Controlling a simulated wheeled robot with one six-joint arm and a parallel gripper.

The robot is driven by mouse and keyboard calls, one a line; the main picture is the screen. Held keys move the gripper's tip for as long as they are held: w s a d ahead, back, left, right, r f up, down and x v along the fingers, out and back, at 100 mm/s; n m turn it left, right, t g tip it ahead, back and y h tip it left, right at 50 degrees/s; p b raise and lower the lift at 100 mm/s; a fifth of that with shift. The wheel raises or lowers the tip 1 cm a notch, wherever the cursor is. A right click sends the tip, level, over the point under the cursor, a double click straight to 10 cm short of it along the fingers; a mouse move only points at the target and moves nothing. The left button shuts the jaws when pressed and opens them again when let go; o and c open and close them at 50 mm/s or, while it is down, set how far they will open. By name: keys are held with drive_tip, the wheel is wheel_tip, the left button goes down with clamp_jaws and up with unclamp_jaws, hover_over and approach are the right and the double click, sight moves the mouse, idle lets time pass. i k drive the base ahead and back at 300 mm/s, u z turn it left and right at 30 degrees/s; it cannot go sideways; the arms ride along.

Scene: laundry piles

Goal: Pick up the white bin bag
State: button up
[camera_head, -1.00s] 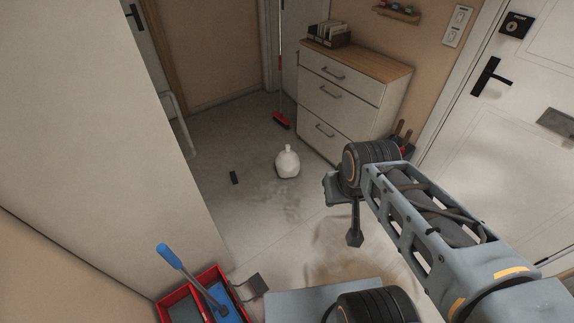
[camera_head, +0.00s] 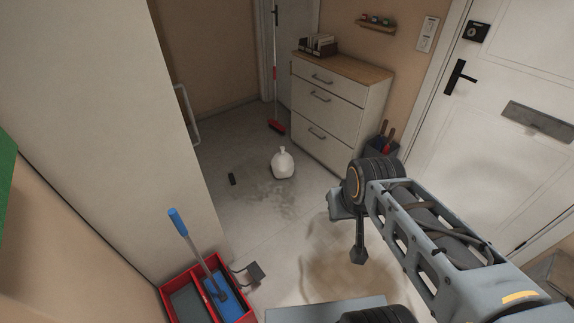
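The white bin bag (camera_head: 283,164) stands upright on the grey floor in the middle of the view, with a gathered, knotted top. It is in front of the white chest of drawers and nothing touches it. My gripper (camera_head: 358,256) points down at the end of my arm, to the right of the bag and nearer to me, clearly apart from it. Only part of the gripper shows, seen from above and the side, so whether its fingers are open or shut does not show.
A chest of drawers (camera_head: 335,115) stands behind the bag. A red broom (camera_head: 276,126) leans by the far door. A small black object (camera_head: 232,179) lies left of the bag. A red mop bucket (camera_head: 176,287) stands at lower left. Floor around the bag is mostly clear.

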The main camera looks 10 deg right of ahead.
sight(282, 164)
drive_tip(key=z, duration=0.25)
drive_tip(key=i, duration=1.7)
drive_tip(key=u, duration=0.6)
drive_tip(key=i, duration=1.4)
drive_tip(key=u, duration=1.35)
drive_tip(key=i, duration=0.3)
